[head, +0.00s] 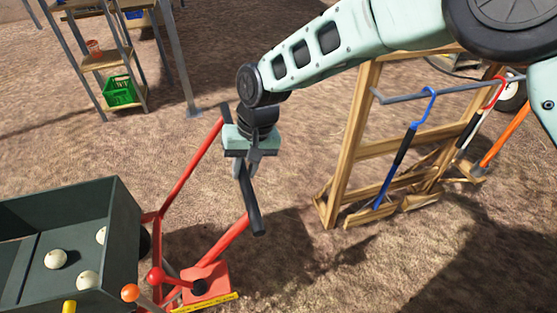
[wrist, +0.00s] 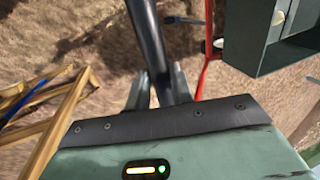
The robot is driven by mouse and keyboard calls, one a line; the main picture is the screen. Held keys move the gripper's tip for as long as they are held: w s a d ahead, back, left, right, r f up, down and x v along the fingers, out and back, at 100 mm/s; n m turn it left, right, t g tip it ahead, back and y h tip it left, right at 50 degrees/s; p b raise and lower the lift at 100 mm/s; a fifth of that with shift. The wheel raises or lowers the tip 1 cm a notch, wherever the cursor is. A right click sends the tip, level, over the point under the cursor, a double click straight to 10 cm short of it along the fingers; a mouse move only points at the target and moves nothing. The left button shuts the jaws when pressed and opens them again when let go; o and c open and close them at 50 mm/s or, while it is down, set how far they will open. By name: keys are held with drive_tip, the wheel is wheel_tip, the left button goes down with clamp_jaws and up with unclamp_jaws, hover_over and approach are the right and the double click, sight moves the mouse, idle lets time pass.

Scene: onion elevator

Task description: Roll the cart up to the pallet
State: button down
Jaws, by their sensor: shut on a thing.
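The cart is at the lower left of the head view, with a dark green bin (head: 119,225) and a red frame (head: 192,172). A few whitish onions (head: 56,259) lie in the bin. The cart's black handle bar (head: 251,200) joins the red frame. My gripper (head: 243,170) is shut on this handle bar from above. In the wrist view the bar (wrist: 148,40) passes between the fingers (wrist: 155,88), and the bin (wrist: 247,35) shows at the upper right. I cannot make out a pallet in either view.
A wooden rack (head: 345,150) with blue-handled and red-handled tools stands at the right. A metal shelf (head: 100,62) with a green crate (head: 119,91) stands at the upper left. A red box with levers (head: 205,283) sits beside the bin. Bare dirt lies between shelf and rack.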

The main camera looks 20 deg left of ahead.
drive_tip(key=s+a, duration=0.4)
drive_tip(key=a, duration=0.3)
drive_tip(key=shift+s, duration=0.35)
drive_tip(key=shift+r, duration=0.1)
drive_tip(key=c, duration=1.2)
unclamp_jaws()
drive_tip(key=shift+s+a, duration=0.1)
drive_tip(key=b+v, duration=0.2)
drive_tip(key=v, duration=1.5)
drive_tip(key=shift+d+r, duration=0.1)
drive_tip(key=shift+d, duration=0.2)
